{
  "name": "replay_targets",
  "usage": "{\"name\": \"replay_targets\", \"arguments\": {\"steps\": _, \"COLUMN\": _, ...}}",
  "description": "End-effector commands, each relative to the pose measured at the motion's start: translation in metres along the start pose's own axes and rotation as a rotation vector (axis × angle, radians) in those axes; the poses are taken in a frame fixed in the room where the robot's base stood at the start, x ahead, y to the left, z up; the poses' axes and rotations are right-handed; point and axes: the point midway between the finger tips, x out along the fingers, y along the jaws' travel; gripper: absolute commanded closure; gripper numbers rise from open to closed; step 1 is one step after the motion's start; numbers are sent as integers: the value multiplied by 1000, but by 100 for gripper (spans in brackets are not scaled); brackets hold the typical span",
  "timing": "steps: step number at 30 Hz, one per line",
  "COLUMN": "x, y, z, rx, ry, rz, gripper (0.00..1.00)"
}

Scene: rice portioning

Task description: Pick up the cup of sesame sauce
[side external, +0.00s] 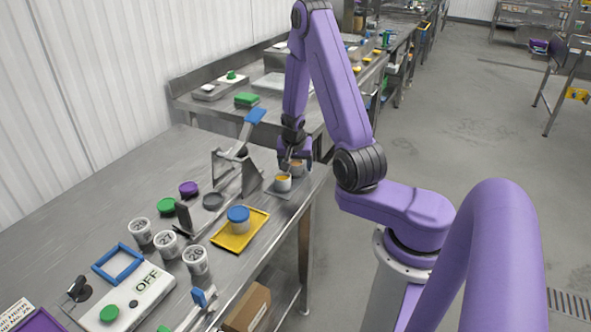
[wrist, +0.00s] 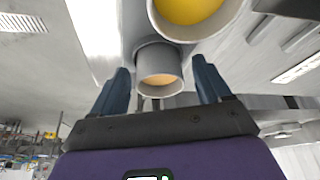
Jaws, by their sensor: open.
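A small grey cup with tan contents, seemingly the sesame sauce (wrist: 160,61), stands in the middle of the wrist view. It also shows in the side view (side external: 297,169), partly hidden by my gripper. A second cup with yellow contents (wrist: 190,28) is at the top of the wrist view and stands close beside it in the side view (side external: 283,184). My gripper (side external: 294,155) is open and empty at the cups. In the wrist view its two blue-grey fingers (wrist: 161,68) appear on either side of the tan cup; contact cannot be told.
The cups stand on a grey mat (side external: 276,194) near the table's right edge. A metal stand with a blue handle (side external: 256,116) is close to their left. Several white cups are front left.

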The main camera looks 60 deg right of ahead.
Motion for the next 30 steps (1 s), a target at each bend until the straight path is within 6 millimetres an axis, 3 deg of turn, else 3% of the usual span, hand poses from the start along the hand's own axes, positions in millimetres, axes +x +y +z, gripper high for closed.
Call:
{"name": "replay_targets", "arguments": {"steps": 8, "x": 1, "y": 0, "z": 0, "rx": -1, "ry": 1, "rz": 0, "gripper": 23}}
{"name": "replay_targets", "arguments": {"steps": 13, "x": 1, "y": 0, "z": 0, "rx": -1, "ry": 0, "rz": 0, "gripper": 78}}
{"name": "replay_targets", "arguments": {"steps": 30, "x": -1, "y": 0, "z": -1, "rx": 0, "ry": 2, "rz": 0, "gripper": 80}}
